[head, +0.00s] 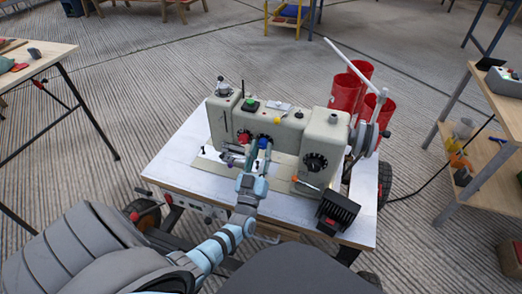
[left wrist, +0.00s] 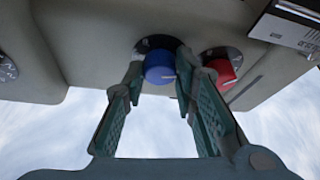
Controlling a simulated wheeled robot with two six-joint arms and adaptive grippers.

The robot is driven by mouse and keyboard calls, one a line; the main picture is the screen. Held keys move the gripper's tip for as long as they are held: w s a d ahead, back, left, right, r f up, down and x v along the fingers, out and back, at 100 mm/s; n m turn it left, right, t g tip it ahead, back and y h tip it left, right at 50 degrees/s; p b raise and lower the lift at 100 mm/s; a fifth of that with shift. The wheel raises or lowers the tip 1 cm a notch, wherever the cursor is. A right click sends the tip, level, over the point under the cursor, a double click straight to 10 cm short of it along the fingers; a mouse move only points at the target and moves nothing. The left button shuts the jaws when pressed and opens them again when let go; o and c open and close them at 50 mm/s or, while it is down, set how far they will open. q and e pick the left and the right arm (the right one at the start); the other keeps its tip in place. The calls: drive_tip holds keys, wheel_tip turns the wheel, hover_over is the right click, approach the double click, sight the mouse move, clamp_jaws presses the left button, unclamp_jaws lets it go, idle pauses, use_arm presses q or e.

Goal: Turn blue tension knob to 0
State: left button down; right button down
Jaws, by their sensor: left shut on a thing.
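The blue tension knob (left wrist: 160,66) sits on a round dark dial on the front of the beige sewing machine (head: 323,150). It also shows in the head view (head: 263,142). My left gripper (left wrist: 159,73) has one finger on each side of the blue knob and is shut on it. It also shows in the head view (head: 257,153), reaching up to the machine's front. A pale pointer mark shows on the knob's right side in the left wrist view. The dial's numbers are too small to read. My right gripper is not in view.
A red knob (left wrist: 220,72) is close beside my right-hand finger in the left wrist view. A black dial (head: 315,161) is on the machine's right block. A black pedal-like box (head: 337,209) stands on the white table (head: 184,150). Red cylinders (head: 345,92) stand behind.

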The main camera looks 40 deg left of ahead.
use_arm(q)
drive_tip(key=n+g+y, duration=0.1)
drive_tip(key=n, duration=0.1)
drive_tip(key=n+y+p, duration=0.1)
drive_tip(key=n, duration=0.2)
drive_tip(key=shift+d+g, duration=0.15)
drive_tip(key=shift+g, duration=0.25)
drive_tip(key=shift+d+r+n+g+y+p, duration=0.1)
drive_tip(key=shift+n+g+y+p, duration=0.2)
drive_tip(key=shift+n, duration=0.75)
drive_tip(key=shift+n+g+y+p, duration=0.2)
drive_tip(key=shift+n+g+p, duration=0.1)
drive_tip(key=shift+n, duration=0.75)
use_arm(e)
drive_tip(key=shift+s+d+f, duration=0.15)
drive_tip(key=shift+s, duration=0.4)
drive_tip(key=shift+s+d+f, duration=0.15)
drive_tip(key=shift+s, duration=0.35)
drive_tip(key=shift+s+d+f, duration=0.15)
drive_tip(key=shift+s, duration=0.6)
use_arm(q)
drive_tip(key=c, duration=1.3)
unclamp_jaws()
drive_tip(key=shift+w, duration=0.1)
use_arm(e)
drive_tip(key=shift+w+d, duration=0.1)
